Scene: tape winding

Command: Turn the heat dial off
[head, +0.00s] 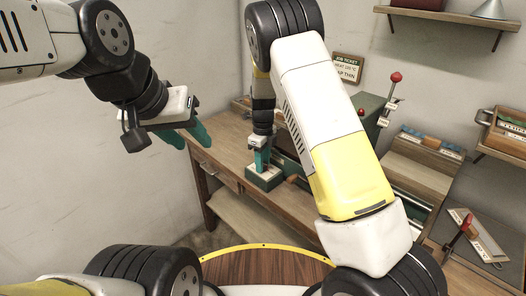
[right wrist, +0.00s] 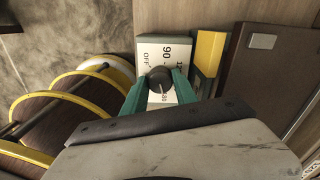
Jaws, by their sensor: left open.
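The heat dial (right wrist: 160,80) is a dark round knob on a pale plate (right wrist: 148,44) marked OFF, 90 and further numbers, in the right wrist view. A pale line on the knob points down, toward the 180 mark. My right gripper (right wrist: 161,84) has its green fingers on both sides of the knob, apparently touching it. In the head view my right gripper (head: 262,160) reaches down onto the small dial box (head: 265,180) on the bench; the knob is hidden there. My left gripper (head: 187,137) is open and empty in the air at upper left, away from the bench.
The wooden bench (head: 228,150) runs along the wall. A red-knobbed lever (head: 395,78) stands behind my right arm.

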